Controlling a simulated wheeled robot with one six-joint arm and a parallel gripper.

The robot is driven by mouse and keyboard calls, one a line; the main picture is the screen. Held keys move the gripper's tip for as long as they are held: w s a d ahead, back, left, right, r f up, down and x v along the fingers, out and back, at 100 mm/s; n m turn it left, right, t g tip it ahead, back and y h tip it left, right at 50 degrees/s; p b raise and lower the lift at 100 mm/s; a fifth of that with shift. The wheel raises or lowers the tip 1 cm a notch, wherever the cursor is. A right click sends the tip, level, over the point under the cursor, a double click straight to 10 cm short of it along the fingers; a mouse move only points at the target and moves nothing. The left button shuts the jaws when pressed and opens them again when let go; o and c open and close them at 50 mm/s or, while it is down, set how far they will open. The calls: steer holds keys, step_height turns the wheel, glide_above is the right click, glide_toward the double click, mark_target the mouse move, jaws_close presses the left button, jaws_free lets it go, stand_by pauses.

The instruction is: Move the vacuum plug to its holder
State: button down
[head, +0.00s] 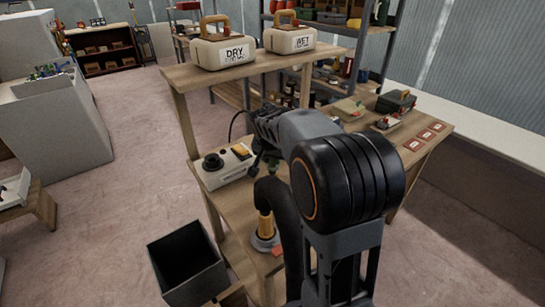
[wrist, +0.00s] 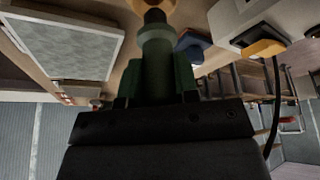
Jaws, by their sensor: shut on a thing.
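My gripper (wrist: 155,85) is shut on a dark grey-green stepped cylinder, which I take to be the vacuum plug (wrist: 156,45). Its narrower black tip points to the top edge of the wrist view, in front of a tan, rounded thing that is cut off there. I cannot tell whether they touch. In the head view my gripper (head: 266,160) is above the lower bench top, right of a cream box (head: 228,167) with a black round fitting and a yellow switch. My arm hides most of the plug there. I cannot make out which thing is the holder.
A black hose with a yellow cuff (head: 265,226) stands in a grey ring on the bench. DRY (head: 235,50) and WET (head: 290,38) cases sit on the upper shelf. An open dark bin (head: 187,265) stands at front left. A black cable (wrist: 274,110) hangs near my gripper.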

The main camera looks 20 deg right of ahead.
mark_target(273, 165)
steer(key=shift+f+b, duration=1.6)
steer(key=shift+f, duration=0.35)
steer(key=c, duration=0.8)
jaws_free()
steer(key=shift+r, duration=0.15)
